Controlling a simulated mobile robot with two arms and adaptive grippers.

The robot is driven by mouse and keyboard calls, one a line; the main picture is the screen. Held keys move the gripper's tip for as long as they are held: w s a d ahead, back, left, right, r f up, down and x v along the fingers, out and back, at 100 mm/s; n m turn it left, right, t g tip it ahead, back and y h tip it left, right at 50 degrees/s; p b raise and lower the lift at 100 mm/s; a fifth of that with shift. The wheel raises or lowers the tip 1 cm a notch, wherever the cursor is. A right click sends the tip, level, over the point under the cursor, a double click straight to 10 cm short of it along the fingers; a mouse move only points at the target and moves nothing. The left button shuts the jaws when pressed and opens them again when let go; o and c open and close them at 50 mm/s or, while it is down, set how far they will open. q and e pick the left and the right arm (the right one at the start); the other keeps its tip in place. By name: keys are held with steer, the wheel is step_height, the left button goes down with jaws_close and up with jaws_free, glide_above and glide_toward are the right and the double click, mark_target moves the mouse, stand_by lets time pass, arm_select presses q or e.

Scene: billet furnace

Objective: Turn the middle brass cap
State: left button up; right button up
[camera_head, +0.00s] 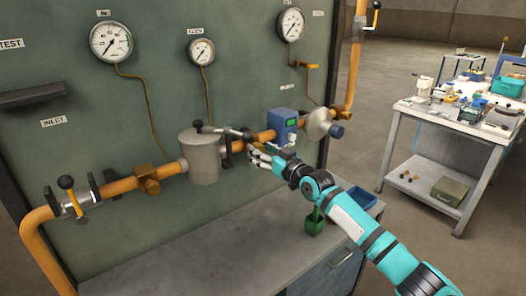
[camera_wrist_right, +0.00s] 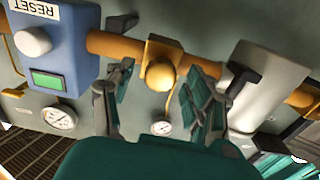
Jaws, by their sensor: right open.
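A brass cap (camera_wrist_right: 160,75) on a brass fitting of the orange pipe shows in the right wrist view, between the blue box and the grey cylinder. My right gripper (camera_wrist_right: 160,92) is open, with its fingers on either side of the cap and a visible gap on each side. In the head view my right gripper (camera_head: 256,152) is at the pipe between the cylinder and the blue box and hides this cap. Another brass fitting (camera_head: 147,178) sits on the pipe left of the cylinder. My left gripper is not in view.
The grey cylinder (camera_head: 202,160) and the blue box (camera_head: 283,123) flank my right gripper closely. A black-knobbed valve (camera_head: 70,190) is at the left. A green object (camera_head: 314,222) stands on the bench below my arm. A cluttered white table (camera_head: 450,125) stands at the right.

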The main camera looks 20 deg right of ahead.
steer(key=shift+c, duration=0.2)
steer(key=shift+c, duration=1.2)
jaws_close()
